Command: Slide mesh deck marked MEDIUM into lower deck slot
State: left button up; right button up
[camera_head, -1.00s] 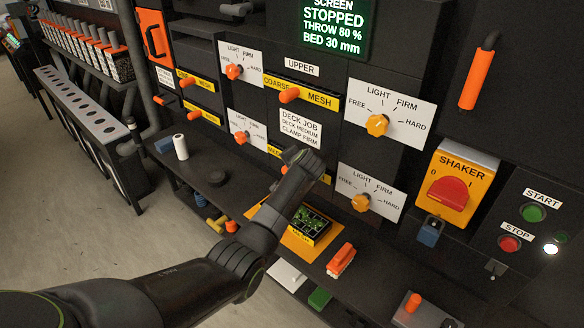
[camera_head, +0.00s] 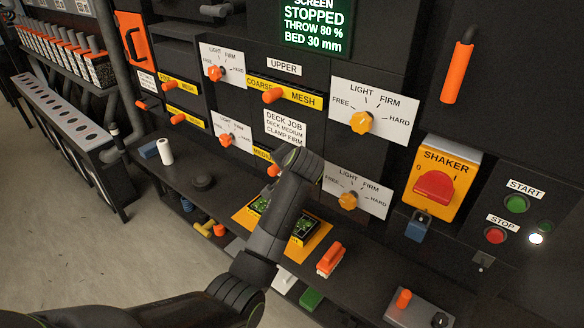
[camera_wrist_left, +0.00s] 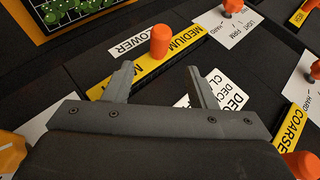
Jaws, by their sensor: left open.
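The mesh deck marked MEDIUM shows its yellow front strip (camera_wrist_left: 186,38) and orange knob (camera_wrist_left: 161,42) in the left wrist view, beside a white LOWER label (camera_wrist_left: 130,45). In the head view its strip (camera_head: 262,154) and knob (camera_head: 273,170) are mostly covered by my left arm. My left gripper (camera_wrist_left: 158,75) is open and empty. Its fingers point toward the strip, with the knob beyond the fingertips; I see no contact. In the head view my wrist hides the fingers. How far the deck sits in the lower slot cannot be told. My right gripper is out of view.
The COARSE MESH deck (camera_head: 285,94) is in the upper slot. Clamp dials stand either side, including the lower right one (camera_head: 348,200) near my wrist. On the shelf are an orange tray with a green board (camera_head: 318,240), an orange-handled item (camera_head: 331,260) and a white cylinder (camera_head: 165,151).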

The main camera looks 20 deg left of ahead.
pick_arm(q)
jog(key=b+v, duration=0.1)
jog(key=v, duration=0.7)
jog(key=shift+s+r, duration=0.2)
jog(key=shift+r, duration=0.05)
jog(key=shift+d, duration=0.15)
notch_tip(320, 180, down, 25)
jog(key=s+a+g+h, duration=0.2)
jog(key=s+a, duration=0.1)
jog(key=s+a+f+g+h, duration=0.1)
jog(key=s+f, duration=0.4)
jog(key=f, duration=0.3)
jog(key=s+a+f+g, duration=0.1)
jog(key=s+f, duration=0.4)
jog(key=f, duration=0.3)
jog(key=s+a+f+n+g+h, duration=0.1)
jog(key=s+a+f+n, duration=0.1)
jog(key=s+f, duration=0.7)
jog(key=s+a+f+n+g+h, duration=0.15)
jog(key=s+f, duration=0.45)
jog(key=s, duration=0.6)
jog(key=s+a+f+n, duration=0.1)
jog(key=s+a+f, duration=0.1)
jog(key=s, duration=0.9)
jog(key=s+a+f+n, duration=0.2)
jog(key=s+f, duration=0.1)
jog(key=s, duration=0.8)
jog(key=shift+a+f+g+y, duration=0.25)
jog(key=shift+g+y, duration=0.1)
jog(key=shift+g, duration=0.1)
